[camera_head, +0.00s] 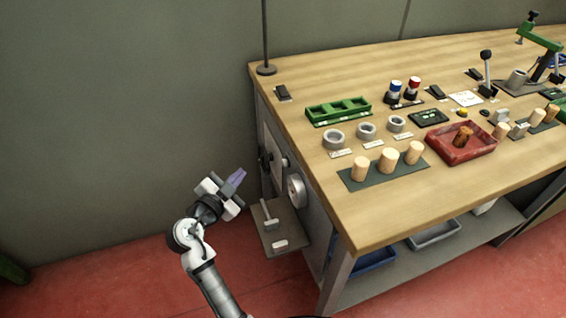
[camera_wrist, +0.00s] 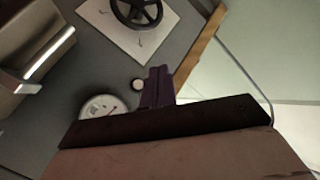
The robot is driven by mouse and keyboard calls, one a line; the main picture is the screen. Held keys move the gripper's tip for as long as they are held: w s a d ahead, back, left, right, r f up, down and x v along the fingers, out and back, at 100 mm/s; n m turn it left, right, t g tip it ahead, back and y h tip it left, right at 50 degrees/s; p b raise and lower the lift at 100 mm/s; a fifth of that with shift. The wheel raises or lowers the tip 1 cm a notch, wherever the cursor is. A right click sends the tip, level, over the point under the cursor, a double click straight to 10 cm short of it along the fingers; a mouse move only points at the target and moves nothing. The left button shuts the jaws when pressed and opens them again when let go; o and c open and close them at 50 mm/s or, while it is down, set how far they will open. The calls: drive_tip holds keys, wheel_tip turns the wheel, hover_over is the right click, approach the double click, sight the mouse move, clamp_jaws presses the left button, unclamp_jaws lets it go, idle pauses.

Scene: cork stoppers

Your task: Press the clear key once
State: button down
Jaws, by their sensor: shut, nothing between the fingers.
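My gripper (camera_head: 238,174) is to the left of the workbench, beside its left end panel and below the level of the top. Its purple fingers are together and empty, and they also show in the wrist view (camera_wrist: 158,86). I cannot pick out a key marked clear in either view. In the wrist view a small pale round knob (camera_wrist: 138,84) appears just left of the fingertips.
The end panel carries a black handwheel (camera_wrist: 136,10) and a round gauge (camera_wrist: 103,106). A low shelf (camera_head: 270,241) juts out below. The wooden bench (camera_head: 380,215) holds a green tray (camera_head: 337,111), grey rings, upright corks (camera_head: 388,161) and a red tray (camera_head: 461,157).

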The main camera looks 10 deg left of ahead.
sight(284, 163)
drive_tip(key=w+d+p, duration=0.2)
drive_tip(key=w+d, duration=0.3)
drive_tip(key=d, duration=0.2)
drive_tip(key=shift+d, duration=0.15)
idle(2.1)
drive_tip(key=shift+w+d+b, duration=0.2)
drive_tip(key=shift+d+b, duration=0.1)
drive_tip(key=shift+b, duration=0.1)
drive_tip(key=shift+w+d, duration=0.25)
drive_tip(key=shift+d, duration=0.1)
idle(0.5)
idle(0.4)
drive_tip(key=shift+s+a+b, duration=0.5)
drive_tip(key=shift+a+b, duration=0.15)
drive_tip(key=shift+a, duration=0.05)
